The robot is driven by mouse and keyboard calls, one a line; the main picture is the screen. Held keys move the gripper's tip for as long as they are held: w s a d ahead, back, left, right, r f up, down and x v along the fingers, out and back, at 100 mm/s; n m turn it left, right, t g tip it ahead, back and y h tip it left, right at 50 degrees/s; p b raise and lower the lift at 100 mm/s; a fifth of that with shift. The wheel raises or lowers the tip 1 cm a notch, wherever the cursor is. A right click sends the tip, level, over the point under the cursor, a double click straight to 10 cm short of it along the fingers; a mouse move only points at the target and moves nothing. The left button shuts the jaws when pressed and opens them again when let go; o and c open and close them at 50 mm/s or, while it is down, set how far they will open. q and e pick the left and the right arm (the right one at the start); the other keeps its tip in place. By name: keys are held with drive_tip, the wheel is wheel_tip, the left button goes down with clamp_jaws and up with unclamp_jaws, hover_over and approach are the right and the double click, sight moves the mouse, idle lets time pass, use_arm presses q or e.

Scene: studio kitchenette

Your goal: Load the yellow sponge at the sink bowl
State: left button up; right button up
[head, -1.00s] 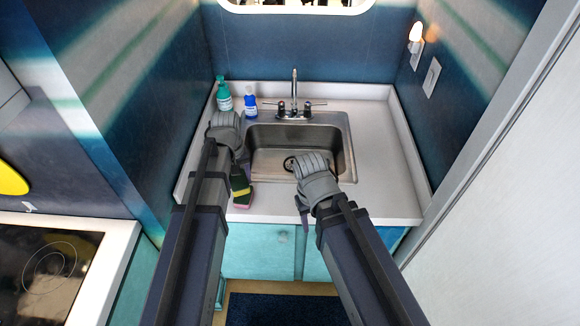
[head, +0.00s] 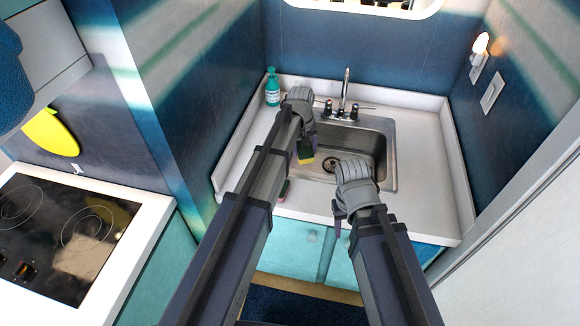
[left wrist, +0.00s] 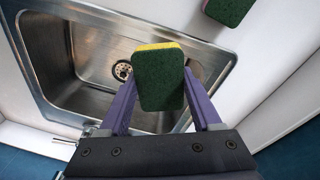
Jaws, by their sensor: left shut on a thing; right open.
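My left gripper (head: 304,138) is shut on the yellow sponge (head: 305,152), which has a dark green face and a yellow layer. It holds the sponge over the left part of the steel sink bowl (head: 375,150). In the left wrist view, the sponge (left wrist: 158,80) sits between the two purple fingers, with the bowl and its drain (left wrist: 122,70) behind it. My right gripper (head: 340,208) is open and empty near the front edge of the sink; its hand hides part of the bowl's front right.
A green and pink sponge (head: 284,190) lies on the counter (head: 305,205) in front of the sink, partly hidden by my left arm. A teal bottle (head: 272,90) stands at the back left. The faucet (head: 345,92) rises behind the bowl. Counter right of the sink is clear.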

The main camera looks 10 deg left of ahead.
use_arm(q)
drive_tip(key=w+d+f+t+h+b, duration=0.1)
drive_tip(key=w+d, duration=0.9)
drive_tip(key=w, duration=0.4)
drive_tip(key=shift+f+t+b, duration=0.15)
drive_tip(key=shift+t+b, duration=0.15)
drive_tip(key=shift+f, duration=0.1)
wheel_tip(320, 180, down, 18)
drive_tip(key=b, duration=1.8)
drive_tip(key=shift+f, duration=0.15)
wheel_tip(320, 180, up, 17)
drive_tip(key=p, duration=1.6)
drive_tip(key=shift+f, duration=0.2)
idle(0.9)
